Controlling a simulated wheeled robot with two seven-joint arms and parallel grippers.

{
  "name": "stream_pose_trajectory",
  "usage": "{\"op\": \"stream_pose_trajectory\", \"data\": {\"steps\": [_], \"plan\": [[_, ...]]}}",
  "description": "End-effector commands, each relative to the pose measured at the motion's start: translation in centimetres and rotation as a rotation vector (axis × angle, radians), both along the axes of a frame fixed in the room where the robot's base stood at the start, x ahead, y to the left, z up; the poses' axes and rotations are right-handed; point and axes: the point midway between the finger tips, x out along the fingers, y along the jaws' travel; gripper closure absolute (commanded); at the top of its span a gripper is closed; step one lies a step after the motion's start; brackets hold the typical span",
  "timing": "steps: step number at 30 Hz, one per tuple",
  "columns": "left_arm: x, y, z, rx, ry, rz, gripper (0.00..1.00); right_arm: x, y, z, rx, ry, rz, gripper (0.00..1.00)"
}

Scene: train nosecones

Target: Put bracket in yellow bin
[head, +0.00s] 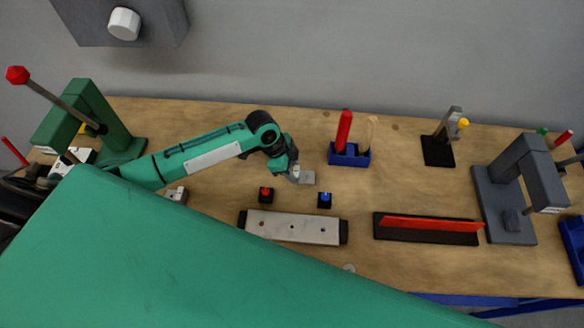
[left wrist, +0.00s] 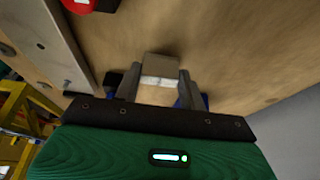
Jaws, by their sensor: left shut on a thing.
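The bracket (head: 308,178), a small light grey angled piece, is at my left gripper's tip in the head view, over the middle of the wooden bench. My left gripper (head: 298,173) is shut on it. In the left wrist view the bracket (left wrist: 160,66) sits between the two grey fingers of my left gripper (left wrist: 157,90). Whether it still touches the bench, I cannot tell. No yellow bin can be made out in the head view. My right gripper is not in view.
On the wooden bench (head: 400,190), a blue holder (head: 349,158) with a red and a tan handle stands behind right. Red (head: 266,195) and blue (head: 325,200) button boxes and a metal plate (head: 293,227) lie nearer. A yellow frame (left wrist: 14,125) shows in the left wrist view.

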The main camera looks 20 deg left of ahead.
Motion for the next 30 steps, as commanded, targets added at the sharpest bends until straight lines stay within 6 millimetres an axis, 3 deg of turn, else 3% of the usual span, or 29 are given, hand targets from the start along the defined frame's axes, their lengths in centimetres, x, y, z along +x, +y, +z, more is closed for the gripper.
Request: {"op": "stream_pose_trajectory", "data": {"steps": [4, 15, 16, 18, 30], "plan": [[0.0, 0.0, -1.2, -0.001, 0.000, 0.001, 0.82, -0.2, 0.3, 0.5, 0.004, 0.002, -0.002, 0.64], [0.0, 0.0, -1.7, -0.001, -0.001, 0.000, 0.82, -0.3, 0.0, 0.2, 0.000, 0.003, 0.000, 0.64], [0.0, 0.0, -1.6, -0.001, -0.001, 0.000, 0.53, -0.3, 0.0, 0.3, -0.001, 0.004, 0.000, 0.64], [0.0, 0.0, -1.6, -0.001, -0.001, 0.000, 0.39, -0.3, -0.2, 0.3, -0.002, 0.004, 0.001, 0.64], [0.0, 0.1, -1.0, 0.000, -0.002, 0.001, 0.37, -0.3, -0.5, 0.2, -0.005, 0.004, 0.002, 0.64]]}}
